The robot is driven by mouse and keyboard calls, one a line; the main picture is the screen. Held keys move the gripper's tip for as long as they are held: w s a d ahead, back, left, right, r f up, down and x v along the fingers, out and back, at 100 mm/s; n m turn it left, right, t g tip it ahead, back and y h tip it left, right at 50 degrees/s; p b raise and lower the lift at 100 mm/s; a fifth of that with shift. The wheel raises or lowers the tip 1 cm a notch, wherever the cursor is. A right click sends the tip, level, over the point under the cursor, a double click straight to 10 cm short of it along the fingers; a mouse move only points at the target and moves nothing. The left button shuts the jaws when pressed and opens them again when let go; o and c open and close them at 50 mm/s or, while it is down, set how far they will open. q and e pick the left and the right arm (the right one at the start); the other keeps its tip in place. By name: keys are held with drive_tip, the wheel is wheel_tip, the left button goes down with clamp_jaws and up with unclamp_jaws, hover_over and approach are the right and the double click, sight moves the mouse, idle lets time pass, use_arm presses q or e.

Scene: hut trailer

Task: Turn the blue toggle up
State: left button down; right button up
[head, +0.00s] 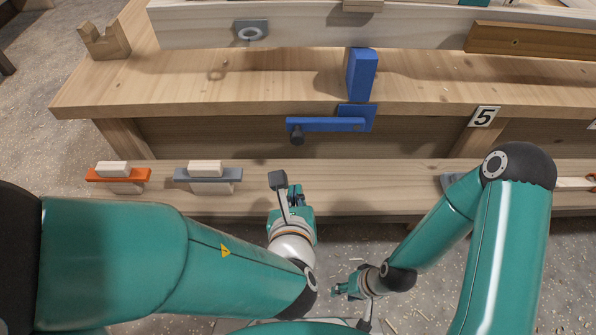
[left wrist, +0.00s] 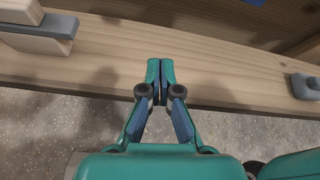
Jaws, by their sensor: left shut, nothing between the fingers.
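The blue toggle (head: 325,125) is on the front face of the wooden bench, below its top edge. Its arm lies level, pointing left from a blue plate (head: 358,111), with a dark knob (head: 297,135) at the left end. My left gripper (head: 294,192) is below the toggle, over the lower ledge, apart from the toggle. In the left wrist view its fingertips (left wrist: 160,66) are together with nothing between them. My right gripper (head: 341,290) is low, in front of the ledge and far from the toggle; its fingers are too small to judge.
A blue block (head: 361,75) stands on the bench top (head: 220,85) above the toggle. On the lower ledge (head: 375,180) are an orange bar piece (head: 118,175) and a grey one (head: 208,175) with pale blocks.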

use_arm(q)
drive_tip(key=shift+d+r+t, duration=0.3)
drive_tip(key=shift+d+r, duration=0.15)
drive_tip(key=shift+w+f, duration=0.25)
drive_tip(key=shift+w, duration=0.15)
drive_tip(key=b+x, duration=0.2)
drive_tip(key=x, duration=0.7)
drive_tip(key=shift+d+f+b, duration=0.1)
drive_tip(key=shift+b, duration=0.2)
drive_tip(key=r, duration=0.2)
drive_tip(key=r+p, duration=0.1)
drive_tip(key=r, duration=0.1)
drive_tip(key=shift+w+a, duration=0.25)
drive_tip(key=shift+w, duration=0.1)
